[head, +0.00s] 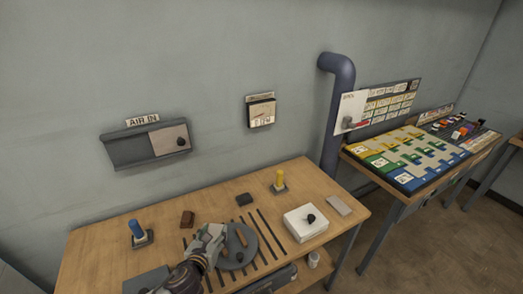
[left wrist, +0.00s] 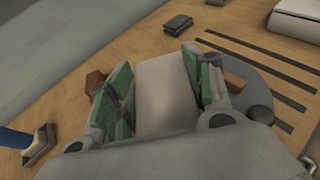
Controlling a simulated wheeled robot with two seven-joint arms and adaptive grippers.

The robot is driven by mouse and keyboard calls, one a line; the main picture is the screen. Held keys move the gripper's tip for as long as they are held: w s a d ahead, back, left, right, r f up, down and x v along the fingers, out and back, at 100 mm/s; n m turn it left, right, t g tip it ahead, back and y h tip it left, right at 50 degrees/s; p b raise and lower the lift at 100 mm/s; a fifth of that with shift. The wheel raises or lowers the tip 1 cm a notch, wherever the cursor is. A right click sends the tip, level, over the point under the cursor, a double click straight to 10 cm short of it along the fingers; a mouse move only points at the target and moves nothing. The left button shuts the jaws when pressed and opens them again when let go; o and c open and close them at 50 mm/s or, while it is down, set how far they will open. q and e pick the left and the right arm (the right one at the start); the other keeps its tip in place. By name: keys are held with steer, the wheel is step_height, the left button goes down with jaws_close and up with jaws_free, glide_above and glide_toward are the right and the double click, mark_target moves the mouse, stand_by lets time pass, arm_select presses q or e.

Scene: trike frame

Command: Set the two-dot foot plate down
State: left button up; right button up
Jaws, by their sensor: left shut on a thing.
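My left gripper (head: 220,236) is over the middle of the wooden bench, at the left side of a round grey disc (head: 247,258). In the left wrist view its green-padded fingers (left wrist: 160,85) stand on either side of a plain pale grey piece (left wrist: 168,90), and the gripper is shut on it. I take this piece to be the two-dot foot plate, but no dots show. I cannot tell whether it touches the bench or disc. My right gripper is in neither view.
Dark strips (head: 268,233) lie around the disc. A blue post (head: 136,227) and a yellow post (head: 280,178) stand on dark bases. A brown block (head: 187,218), a dark block (head: 244,199) and a white box (head: 304,224) also sit on the bench (head: 110,245).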

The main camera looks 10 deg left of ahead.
arm_select(q)
steer(key=shift+a, duration=0.15)
